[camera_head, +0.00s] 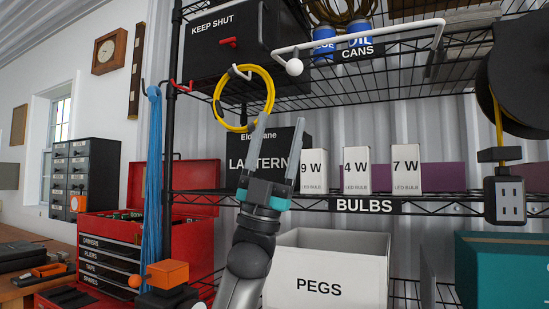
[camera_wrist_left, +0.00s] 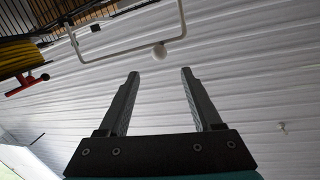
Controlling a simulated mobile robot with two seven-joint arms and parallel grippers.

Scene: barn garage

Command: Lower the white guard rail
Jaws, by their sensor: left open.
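The white guard rail (camera_head: 365,36) is a bent rod across the front of the upper shelf, above the CANS label. A white ball knob (camera_head: 294,67) hangs at its left end. In the left wrist view the rail (camera_wrist_left: 128,50) and its knob (camera_wrist_left: 159,51) show beyond the fingertips. My left gripper (camera_head: 275,120) is open and empty, fingers pointing up, in front of the LANTERN box and below the knob. It also shows in the left wrist view (camera_wrist_left: 160,75), with the knob in line with the gap between its fingers, apart from them. My right gripper is not seen.
A yellow cable coil (camera_head: 244,98) hangs left of the knob, near my left fingers. Blue cans (camera_head: 324,46) stand behind the rail. White bulb boxes (camera_head: 357,170) stand on the shelf below. A black reel (camera_head: 515,85) is at the right.

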